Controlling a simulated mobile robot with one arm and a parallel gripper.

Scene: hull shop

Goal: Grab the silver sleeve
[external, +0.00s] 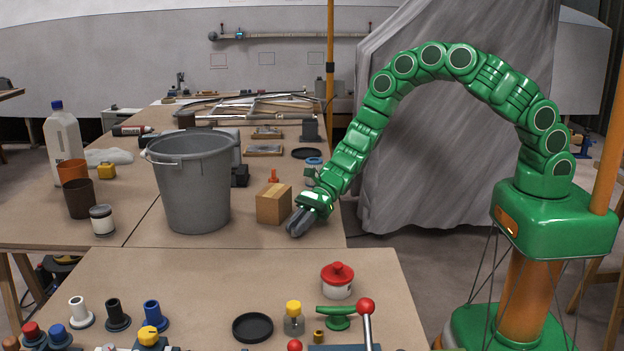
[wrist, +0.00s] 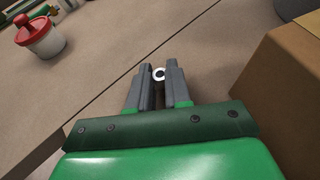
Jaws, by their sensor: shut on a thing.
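My gripper (external: 299,222) is low over the front right corner of the far table, just right of the small cardboard box. In the wrist view my gripper (wrist: 159,75) has its two grey fingers shut on a small silver sleeve (wrist: 159,74). The sleeve shows as a bright ring with a dark hole, end-on between the fingertips. Most of its body is hidden by the fingers, and I cannot make it out in the external view. I cannot tell whether it touches the table.
The cardboard box (external: 273,204) stands close beside my gripper, with a large grey bucket (external: 190,185) to its left. A gap separates this table from the nearer one, which holds a white pot with a red lid (external: 337,281) and a black dish (external: 252,327).

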